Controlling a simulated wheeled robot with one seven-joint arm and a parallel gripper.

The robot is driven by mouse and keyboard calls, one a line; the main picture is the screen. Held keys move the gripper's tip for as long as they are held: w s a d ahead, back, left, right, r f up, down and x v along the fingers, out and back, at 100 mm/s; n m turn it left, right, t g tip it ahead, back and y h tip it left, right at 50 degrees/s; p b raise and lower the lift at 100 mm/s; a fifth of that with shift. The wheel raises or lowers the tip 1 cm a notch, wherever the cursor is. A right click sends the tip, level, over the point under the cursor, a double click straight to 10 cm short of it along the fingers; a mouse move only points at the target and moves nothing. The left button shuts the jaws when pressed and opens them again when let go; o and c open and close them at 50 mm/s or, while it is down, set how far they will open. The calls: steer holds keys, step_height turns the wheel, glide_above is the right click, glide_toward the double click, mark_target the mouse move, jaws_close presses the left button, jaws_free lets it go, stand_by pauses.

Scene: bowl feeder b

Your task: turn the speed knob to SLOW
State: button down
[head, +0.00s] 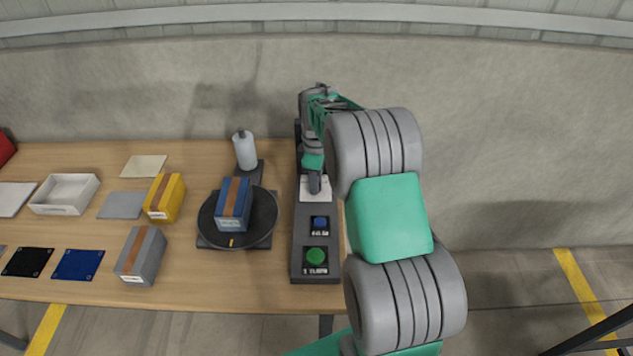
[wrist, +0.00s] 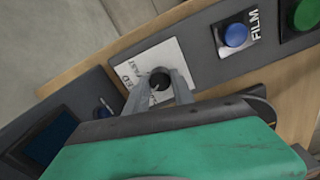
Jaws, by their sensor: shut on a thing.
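The speed knob (wrist: 159,80) is a small dark round knob on a white label plate (wrist: 141,62), where "FAST" and part of another word show in the wrist view. My gripper (wrist: 161,84) has a finger on each side of the knob and is shut on it. The SLOW marking is not visible, and I cannot read the knob's pointer clearly. In the head view my gripper (head: 314,184) reaches down to the white plate (head: 309,194) on the control panel (head: 299,250), and hides the knob.
A blue FILM button (head: 320,223) and a green button (head: 316,256) are nearer on the panel. Left of it, a blue box (head: 233,200) stands on a black turntable (head: 262,219). A white cylinder (head: 245,152), yellow box (head: 165,195) and grey box (head: 143,254) stand nearby.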

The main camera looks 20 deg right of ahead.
steer(key=shift+n, duration=1.2)
steer(key=c, duration=1.1)
jaws_free()
steer(key=shift+r, duration=0.1)
step_height(320, 180, up, 8)
steer(key=shift+f+b, duration=0.15)
steer(key=shift+b, duration=0.3)
steer(key=shift+s, duration=0.1)
